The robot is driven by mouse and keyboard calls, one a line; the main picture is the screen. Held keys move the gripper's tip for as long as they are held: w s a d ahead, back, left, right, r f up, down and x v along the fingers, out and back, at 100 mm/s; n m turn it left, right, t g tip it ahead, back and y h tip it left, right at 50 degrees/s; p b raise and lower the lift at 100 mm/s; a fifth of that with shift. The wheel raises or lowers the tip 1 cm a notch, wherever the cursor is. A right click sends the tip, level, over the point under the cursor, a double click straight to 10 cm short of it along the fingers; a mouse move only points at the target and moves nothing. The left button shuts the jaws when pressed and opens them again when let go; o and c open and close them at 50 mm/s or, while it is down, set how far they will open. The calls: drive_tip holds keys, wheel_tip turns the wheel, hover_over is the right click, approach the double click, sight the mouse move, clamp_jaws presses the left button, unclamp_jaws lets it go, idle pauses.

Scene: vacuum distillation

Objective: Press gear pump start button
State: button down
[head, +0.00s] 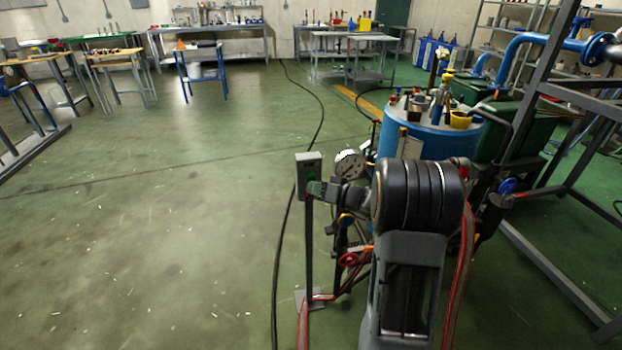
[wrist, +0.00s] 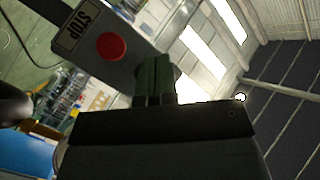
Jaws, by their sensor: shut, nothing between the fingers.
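The button box (head: 308,165) is a grey-green box on a thin post, left of my arm in the head view. In the wrist view its grey face (wrist: 130,76) is tilted at the upper left, with a red button (wrist: 111,46) beside a STOP label (wrist: 81,25). My gripper (head: 315,188) is at the lower part of the box in the head view. In the wrist view its dark green fingers (wrist: 154,68) are closed together at the end of the box away from STOP. I cannot make out a start button or tell whether the fingertips touch the box.
A pressure gauge (head: 349,164) and a red valve handle (head: 349,259) are close beside my arm. A blue drum (head: 425,140) with tools on top stands behind it. A black cable (head: 281,220) runs along the floor. Open green floor lies to the left.

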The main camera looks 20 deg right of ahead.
drive_tip(key=shift+w+f+b, duration=0.1)
drive_tip(key=shift+w+b, duration=0.25)
drive_tip(key=shift+b, duration=0.3)
drive_tip(key=shift+w+d+b, duration=0.1)
drive_tip(key=shift+w+b, duration=0.2)
idle(0.6)
drive_tip(key=shift+s, duration=0.15)
drive_tip(key=shift+s+b, duration=0.5)
drive_tip(key=shift+b, duration=0.25)
drive_tip(key=s+a+b, duration=0.1)
drive_tip(key=s+b, duration=0.2)
drive_tip(key=s, duration=0.3)
drive_tip(key=shift+a, duration=0.2)
drive_tip(key=shift+w, duration=0.1)
idle(0.6)
